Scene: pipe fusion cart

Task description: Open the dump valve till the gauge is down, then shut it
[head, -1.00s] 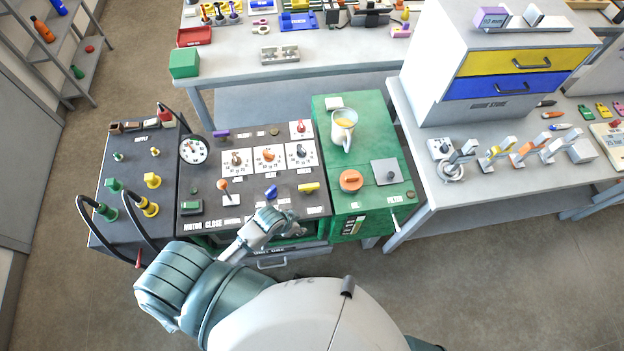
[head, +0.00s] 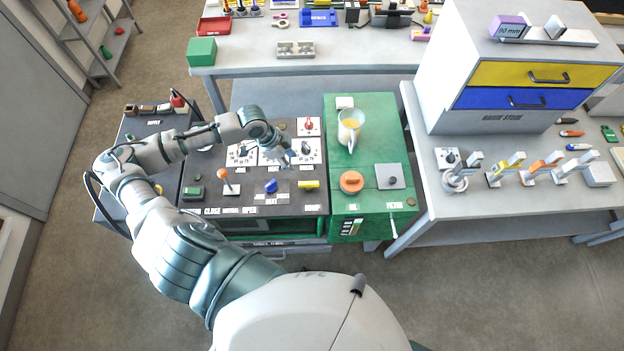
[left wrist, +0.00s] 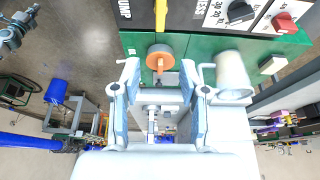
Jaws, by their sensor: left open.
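My left gripper (head: 284,148) is open and empty above the dark control panel (head: 225,201), close to the dial knobs. In the left wrist view its open fingers (left wrist: 161,72) are spread with nothing between them. A red knob (head: 308,124) on a white plate is at the panel's back right; it also shows in the left wrist view (left wrist: 285,22). A yellow handle (head: 308,184) is near the PUMP label, and a blue handle (head: 271,186) is left of it. I cannot tell which control is the dump valve. The gauge is hidden behind my left arm.
An orange-topped lever (head: 224,175) stands on the panel. A grey bench (head: 430,220) is further right.

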